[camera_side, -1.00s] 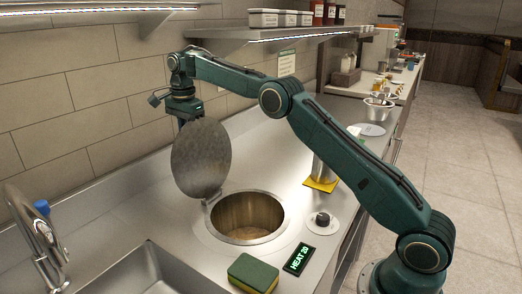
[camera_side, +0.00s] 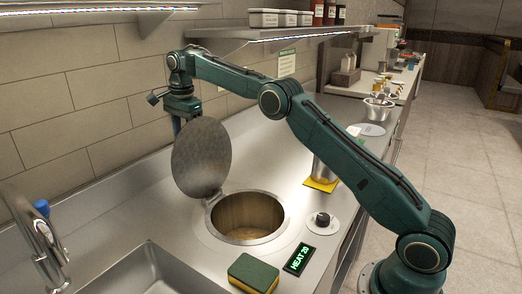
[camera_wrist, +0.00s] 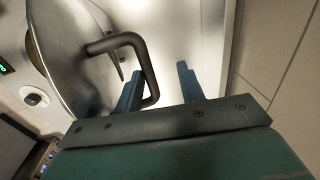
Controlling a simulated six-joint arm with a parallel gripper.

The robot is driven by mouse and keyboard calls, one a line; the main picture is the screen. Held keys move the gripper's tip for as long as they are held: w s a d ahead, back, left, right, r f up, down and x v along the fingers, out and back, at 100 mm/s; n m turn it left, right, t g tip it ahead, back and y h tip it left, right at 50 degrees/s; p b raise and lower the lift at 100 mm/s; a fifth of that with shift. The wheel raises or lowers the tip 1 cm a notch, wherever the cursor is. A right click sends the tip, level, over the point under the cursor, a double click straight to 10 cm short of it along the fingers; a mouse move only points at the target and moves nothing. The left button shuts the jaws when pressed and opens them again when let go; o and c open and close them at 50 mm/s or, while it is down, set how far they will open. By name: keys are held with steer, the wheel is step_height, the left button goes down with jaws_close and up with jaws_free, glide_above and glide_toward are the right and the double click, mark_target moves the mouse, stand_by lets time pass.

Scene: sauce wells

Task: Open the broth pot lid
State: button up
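The broth pot (camera_side: 247,216) is sunk in the steel counter, and its mouth is uncovered. Its round hinged lid (camera_side: 202,158) stands upright at the back left of the rim. In the wrist view the lid (camera_wrist: 75,50) shows its outer face with a dark bent handle (camera_wrist: 148,68). My gripper (camera_wrist: 158,82) is behind the lid, its two blue fingers apart. The left finger is close to the handle; I cannot tell whether they touch. The right finger stands clear of it. In the side view the lid hides the fingertips.
A sponge (camera_side: 253,272), a heat display (camera_side: 299,259) and a knob (camera_side: 322,220) are in front of the pot. A sink (camera_side: 150,272) and faucet (camera_side: 38,240) are at the left. The tiled wall (camera_side: 90,110) is close behind my gripper, under a shelf (camera_side: 270,40).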

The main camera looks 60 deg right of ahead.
mark_target(204, 149)
steer(key=shift+f, duration=1)
steer(key=shift+s+r, duration=0.35)
steer(key=shift+s, duration=0.35)
steer(key=shift+s+r, duration=0.3)
steer(key=shift+s, duration=0.4)
steer(key=shift+s+r, duration=0.25)
steer(key=shift+s, duration=0.6)
steer(key=shift+s+r, duration=0.25)
steer(key=shift+s, duration=0.6)
steer(key=shift+s+r, duration=0.25)
steer(key=shift+s, duration=0.6)
steer(key=s+f, duration=0.5)
steer(key=s, duration=0.4)
steer(key=s+f, duration=0.5)
steer(key=s, duration=0.5)
steer(key=s+r+m+t, duration=0.1)
steer(key=s+r+m, duration=0.2)
steer(key=r+m, duration=0.7)
step_height(204, 149, up, 2)
steer(key=shift+d+t, duration=0.4)
